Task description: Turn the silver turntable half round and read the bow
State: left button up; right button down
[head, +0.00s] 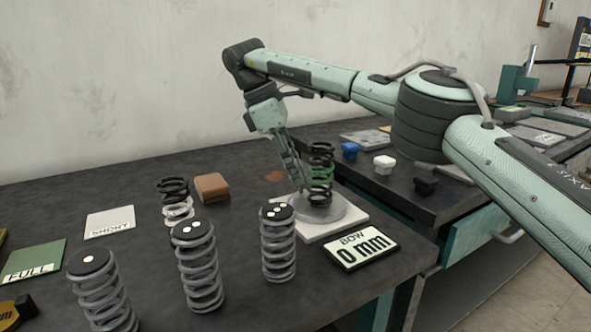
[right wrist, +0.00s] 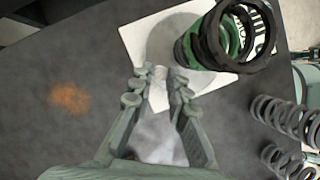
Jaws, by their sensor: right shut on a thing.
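The silver turntable (head: 342,213) is a round grey disc on a white square base plate (head: 335,227). A spring with black ends and a green middle (head: 322,172) stands on it. My right gripper (head: 303,203) reaches down to the turntable's left side, beside the spring. In the right wrist view its fingers (right wrist: 160,82) are close together on a small pale grey part of the turntable (right wrist: 158,98), whose shape is mostly hidden. The spring (right wrist: 235,38) stands to the right of the fingers there. The bow display (head: 364,247) reads "BOW 0 mm". My left gripper is not in view.
Several grey springs with dotted black caps (head: 278,245) stand along the front. A black-and-white spring (head: 175,200), a brown block (head: 212,187), a "SHORT" card (head: 109,222) and a green "FULL" mat (head: 35,258) lie left. Blue (head: 350,150) and white (head: 384,164) knobbed pieces are at right.

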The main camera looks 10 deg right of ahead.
jog(key=c, duration=1.5)
grip_release()
jog(key=shift+o, duration=0.2)
jog(key=v, duration=0.7)
jog(key=shift+r, duration=0.2)
jog(key=shift+a, duration=0.15)
